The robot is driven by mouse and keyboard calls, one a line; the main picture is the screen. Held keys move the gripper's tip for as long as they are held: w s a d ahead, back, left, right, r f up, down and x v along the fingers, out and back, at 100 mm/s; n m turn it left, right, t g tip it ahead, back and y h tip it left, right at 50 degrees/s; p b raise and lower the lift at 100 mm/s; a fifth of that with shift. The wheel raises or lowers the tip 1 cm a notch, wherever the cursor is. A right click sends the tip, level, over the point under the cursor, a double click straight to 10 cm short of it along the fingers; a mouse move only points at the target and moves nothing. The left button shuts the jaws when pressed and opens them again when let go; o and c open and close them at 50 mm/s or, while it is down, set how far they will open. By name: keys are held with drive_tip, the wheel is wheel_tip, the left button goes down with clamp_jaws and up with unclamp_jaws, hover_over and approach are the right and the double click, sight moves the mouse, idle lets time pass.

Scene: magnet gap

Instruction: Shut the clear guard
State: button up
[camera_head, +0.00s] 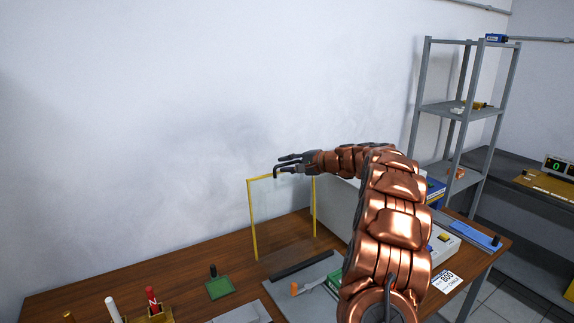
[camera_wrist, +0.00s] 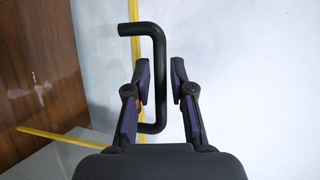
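The clear guard (camera_head: 284,215) is a see-through panel with yellow edge strips. It stands upright at the back of the wooden bench, near the wall. A black bent handle (camera_wrist: 157,50) is at its yellow top edge and shows in the wrist view. My gripper (camera_head: 281,164) is at the top of the guard in the head view. In the wrist view its two fingers (camera_wrist: 160,82) are apart, one on each side of the handle's bar, with narrow gaps showing. I cannot tell the exact depth between fingers and bar. My arm hides the bench right of the guard.
On the wooden bench (camera_head: 130,276) are a green block with a black knob (camera_head: 219,287), a dark bar (camera_head: 302,266), an orange-handled tool (camera_head: 305,287) and a holder with a red item (camera_head: 153,309). A grey shelf (camera_head: 450,108) stands at the right.

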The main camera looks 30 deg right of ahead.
drive_tip(key=shift+c, duration=0.3)
clamp_jaws()
drive_tip(key=shift+s+a+f, duration=0.1)
